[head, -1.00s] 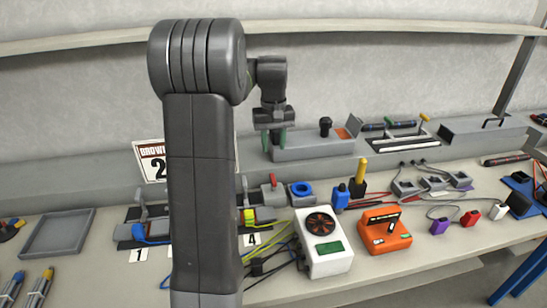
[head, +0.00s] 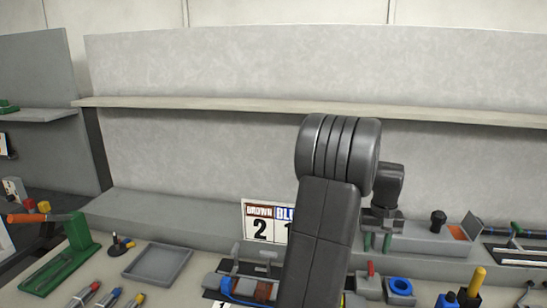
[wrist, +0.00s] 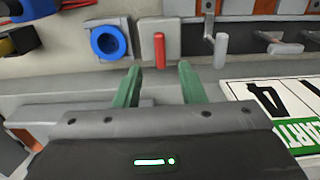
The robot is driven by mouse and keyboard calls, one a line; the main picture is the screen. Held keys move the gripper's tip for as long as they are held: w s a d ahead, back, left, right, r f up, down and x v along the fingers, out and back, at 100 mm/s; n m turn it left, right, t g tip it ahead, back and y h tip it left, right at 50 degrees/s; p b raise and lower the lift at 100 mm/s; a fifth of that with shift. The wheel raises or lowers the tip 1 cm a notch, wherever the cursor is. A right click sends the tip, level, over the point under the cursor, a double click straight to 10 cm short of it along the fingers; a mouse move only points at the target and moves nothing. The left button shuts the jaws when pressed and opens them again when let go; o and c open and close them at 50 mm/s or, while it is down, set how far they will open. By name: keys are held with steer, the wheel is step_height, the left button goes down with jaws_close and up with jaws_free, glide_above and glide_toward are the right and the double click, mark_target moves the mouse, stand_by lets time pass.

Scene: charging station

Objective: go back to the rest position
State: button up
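My gripper (head: 377,242) hangs in the air in front of the grey back ledge, right of centre in the head view, with its green fingers pointing down. In the wrist view the two green fingers of my gripper (wrist: 158,80) stand apart with nothing held between them. Below the gripper in the head view, a grey fixture with a red handle (head: 371,268) and a blue ring (head: 400,286) stand on the bench. The wrist view also shows the red handle (wrist: 159,50) and the blue ring (wrist: 108,41), both beyond the fingertips and apart from them.
An empty grey tray (head: 157,263) lies left of my arm. A green press with an orange handle (head: 65,250) stands farther left. A number card (head: 262,221) leans at the back ledge, partly behind my arm. A long shelf (head: 250,107) runs along the wall above.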

mark_target(370, 267)
step_height(370, 267, down, 7)
steer(key=shift+f, duration=0.2)
steer(key=shift+r, duration=0.1)
step_height(370, 267, up, 14)
step_height(370, 267, down, 14)
steer(key=shift+s+r, duration=0.1)
steer(key=m, duration=0.2)
steer(key=shift+m, duration=0.4)
steer(key=shift+a+m, duration=0.15)
steer(key=shift+m, duration=2.15)
steer(key=shift+w, duration=0.2)
